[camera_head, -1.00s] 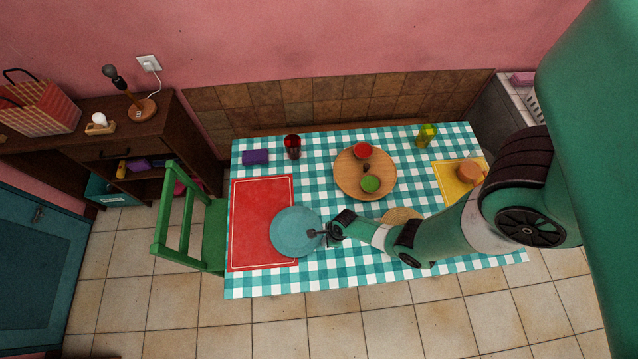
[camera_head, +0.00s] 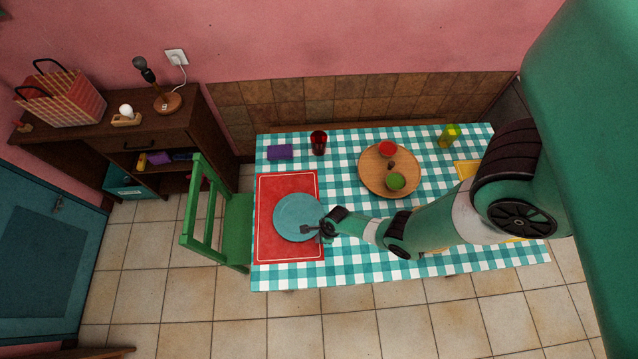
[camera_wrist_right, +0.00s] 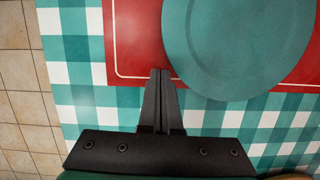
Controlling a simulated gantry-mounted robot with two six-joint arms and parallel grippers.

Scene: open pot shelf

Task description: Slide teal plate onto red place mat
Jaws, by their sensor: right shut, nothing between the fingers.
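The teal plate (camera_head: 297,215) lies flat over the red place mat (camera_head: 278,186), toward its right side. The plate covers much of the mat, and its rim sticks slightly past one mat edge. My right gripper (camera_head: 305,229) is at the plate's lower right rim, shut and empty. In the right wrist view the shut fingers (camera_wrist_right: 160,72) point at the red mat (camera_wrist_right: 135,35), just left of the plate (camera_wrist_right: 240,40). I cannot tell whether they touch the rim. My left gripper is not in view.
A green chair (camera_head: 237,225) is at the left side.

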